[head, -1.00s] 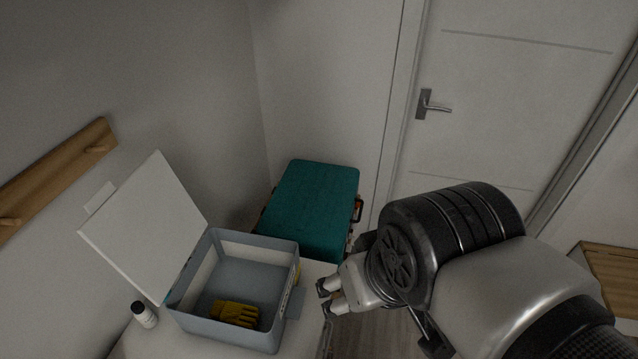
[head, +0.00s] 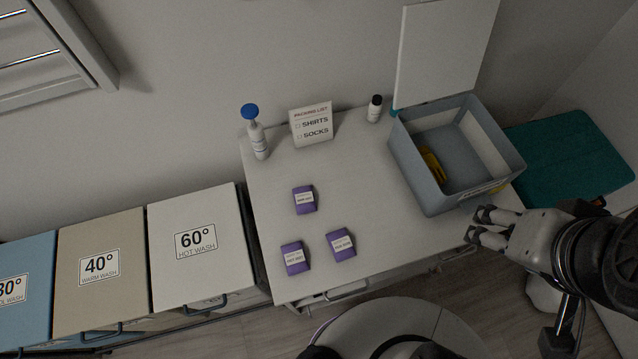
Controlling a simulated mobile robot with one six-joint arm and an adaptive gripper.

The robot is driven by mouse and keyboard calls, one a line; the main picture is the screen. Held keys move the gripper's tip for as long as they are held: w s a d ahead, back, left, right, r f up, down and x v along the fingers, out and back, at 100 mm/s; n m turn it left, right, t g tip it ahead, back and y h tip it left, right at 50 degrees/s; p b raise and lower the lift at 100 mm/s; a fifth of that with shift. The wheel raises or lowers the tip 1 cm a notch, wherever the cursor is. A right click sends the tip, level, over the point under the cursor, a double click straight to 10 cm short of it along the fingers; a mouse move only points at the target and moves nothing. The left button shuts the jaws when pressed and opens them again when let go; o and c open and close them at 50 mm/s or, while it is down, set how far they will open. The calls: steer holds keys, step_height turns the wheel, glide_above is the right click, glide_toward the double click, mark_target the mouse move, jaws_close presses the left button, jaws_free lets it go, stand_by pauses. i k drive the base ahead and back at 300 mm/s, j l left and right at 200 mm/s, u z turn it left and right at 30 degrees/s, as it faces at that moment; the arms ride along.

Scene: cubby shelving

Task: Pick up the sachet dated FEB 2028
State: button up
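Three purple sachets with white date labels lie on the white table (head: 390,215): an upper one (head: 305,207), a lower left one (head: 296,268) and a lower right one (head: 345,252). The label print is too small for me to read with certainty, so I cannot tell which is dated FEB 2028. My gripper (head: 476,225) is at the right, near the table's right front edge and just below the grey box. Its two fingers are apart with nothing between them. It is well to the right of all three sachets.
An open grey box (head: 425,200) holding a yellow item (head: 432,165) stands at the table's right. A pump bottle (head: 257,140), packing list sign (head: 312,130) and small bottle (head: 374,110) stand along the back. Laundry bins (head: 190,275) adjoin left; a teal case (head: 560,160) is right.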

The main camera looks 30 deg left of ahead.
mark_target(340, 242)
steer(key=k+u, duration=0.2)
steer(key=u, duration=0.3)
steer(key=k+j+u, duration=0.15)
steer(key=u, duration=0.35)
